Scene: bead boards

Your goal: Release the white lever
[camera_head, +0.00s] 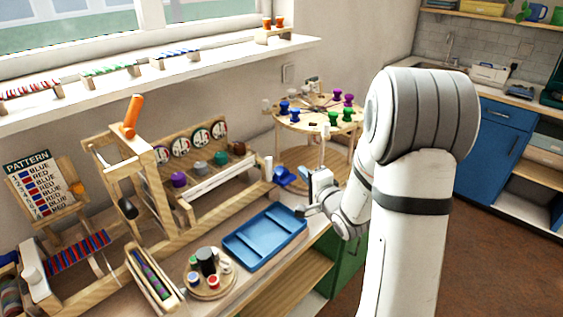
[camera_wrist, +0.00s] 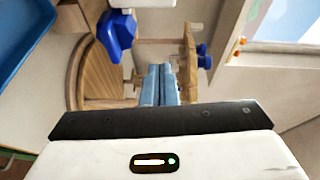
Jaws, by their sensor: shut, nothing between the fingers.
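A white upright piece (camera_head: 269,168) stands at the right end of the wooden rack and looks like the white lever; I cannot be certain. My gripper (camera_head: 303,173) is right of it, apart from it in the picture, near the bench's right end. In the wrist view, its light blue fingers (camera_wrist: 158,85) are together with nothing between them. A darker blue part (camera_wrist: 118,35) lies beyond and left of the fingers, with a white piece (camera_wrist: 155,3) at the top edge. Whether that white piece is the lever, I cannot tell.
A blue tray (camera_head: 237,246) lies on the bench in front of the rack (camera_head: 175,160). Behind my gripper, a round wooden table (camera_head: 313,126) holds several coloured spools. A small round board with several jars (camera_head: 213,285) sits left of the tray. The tray looks empty.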

